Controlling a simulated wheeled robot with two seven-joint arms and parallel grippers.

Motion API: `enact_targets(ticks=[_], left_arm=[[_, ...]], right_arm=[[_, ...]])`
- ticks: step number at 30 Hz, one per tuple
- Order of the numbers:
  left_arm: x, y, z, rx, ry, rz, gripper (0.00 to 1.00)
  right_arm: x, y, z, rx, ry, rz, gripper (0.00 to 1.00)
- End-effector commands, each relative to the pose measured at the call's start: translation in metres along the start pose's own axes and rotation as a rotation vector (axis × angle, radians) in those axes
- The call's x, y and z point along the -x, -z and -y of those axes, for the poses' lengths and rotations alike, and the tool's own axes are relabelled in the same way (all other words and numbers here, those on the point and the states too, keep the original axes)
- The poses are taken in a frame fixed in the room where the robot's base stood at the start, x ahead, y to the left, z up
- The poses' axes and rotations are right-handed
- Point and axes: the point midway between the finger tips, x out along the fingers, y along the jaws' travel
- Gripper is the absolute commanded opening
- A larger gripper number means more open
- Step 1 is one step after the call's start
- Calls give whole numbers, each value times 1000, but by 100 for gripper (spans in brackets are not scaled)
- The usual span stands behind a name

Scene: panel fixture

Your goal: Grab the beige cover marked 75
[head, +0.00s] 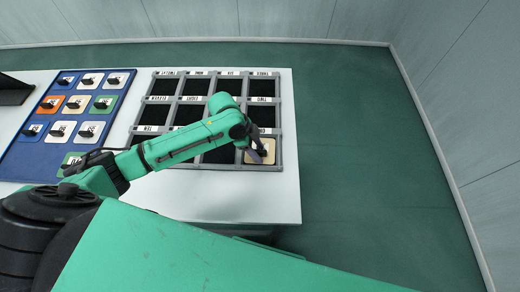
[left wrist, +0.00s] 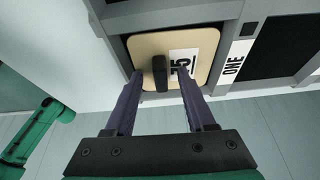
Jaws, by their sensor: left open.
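The beige cover (head: 262,156) lies in the near right compartment of the grey grid frame (head: 288,140). In the left wrist view the beige cover (left wrist: 145,45) shows a white label with the partly hidden number 75 and an upright black handle (left wrist: 160,74). My left gripper (head: 258,150) is at this cover. In the left wrist view its two purple fingers (left wrist: 160,82) are apart, one on each side of the handle, with gaps between. The label ONE is on the frame beside this compartment. My right gripper is not in view.
A blue board (head: 42,150) at the left holds several coloured covers with black handles. The frame's other visible compartments are dark and empty; my left arm hides some. The white table (head: 230,207) ends just right of the frame, with green floor beyond.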

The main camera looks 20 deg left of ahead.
Motion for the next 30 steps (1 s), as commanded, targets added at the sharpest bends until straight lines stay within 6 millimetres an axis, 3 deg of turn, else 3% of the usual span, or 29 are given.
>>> enact_targets(ticks=[3,7,20,26,30], left_arm=[[0,0,0,0,1,0,51],[0,0,0,0,1,0,1],[6,2,1,0,3,-2,0],[34,14,2,-2,6,-2,0],[68,28,2,-3,7,-3,0]], right_arm=[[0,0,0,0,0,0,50],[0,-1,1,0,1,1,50],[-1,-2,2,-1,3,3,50],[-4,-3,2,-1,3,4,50],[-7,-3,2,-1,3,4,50]])
